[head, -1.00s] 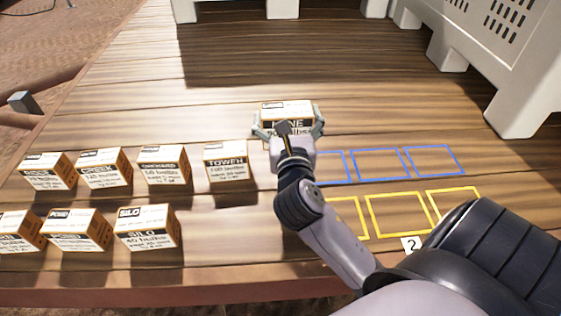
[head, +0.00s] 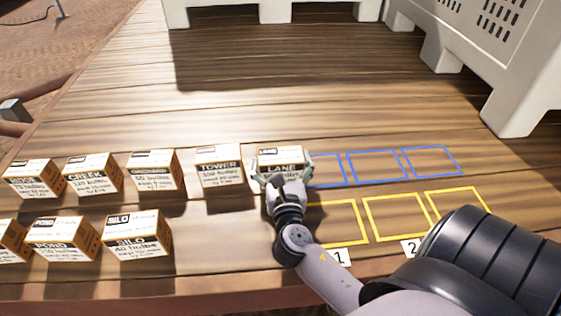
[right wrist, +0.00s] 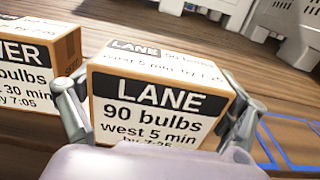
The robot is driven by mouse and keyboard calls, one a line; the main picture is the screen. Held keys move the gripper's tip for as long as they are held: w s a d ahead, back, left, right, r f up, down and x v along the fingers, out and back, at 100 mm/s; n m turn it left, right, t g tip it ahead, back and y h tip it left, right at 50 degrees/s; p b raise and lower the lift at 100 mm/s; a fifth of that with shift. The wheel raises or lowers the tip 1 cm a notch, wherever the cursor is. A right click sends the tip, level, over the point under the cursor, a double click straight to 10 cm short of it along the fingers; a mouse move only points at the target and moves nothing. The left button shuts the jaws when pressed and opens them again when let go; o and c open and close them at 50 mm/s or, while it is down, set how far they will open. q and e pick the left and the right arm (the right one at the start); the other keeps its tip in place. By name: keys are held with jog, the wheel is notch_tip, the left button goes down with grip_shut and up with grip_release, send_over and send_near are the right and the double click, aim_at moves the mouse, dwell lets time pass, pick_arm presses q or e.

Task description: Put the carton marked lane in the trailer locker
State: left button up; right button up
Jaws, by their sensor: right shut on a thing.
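The carton marked LANE (head: 280,158) is in the middle of the head view, just right of the TOWER carton (head: 220,165). My right gripper (head: 282,172) is shut on it, with one finger on each side. In the right wrist view the LANE carton (right wrist: 160,105) fills the middle, and its label reads 90 bulbs, west 5 min. It is upright; I cannot tell whether it touches the planks. No trailer locker can be made out by name. My left gripper is not in view.
Several other cartons, such as CREEK (head: 92,174) and SILO (head: 138,234), stand in two rows at left. Blue outlines (head: 374,167) and yellow outlines (head: 396,217) on the planks at right are empty. Pale slotted bins (head: 490,50) stand at the back.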

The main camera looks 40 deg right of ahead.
jog(key=o, duration=1.3)
jog(key=shift+f, duration=0.1)
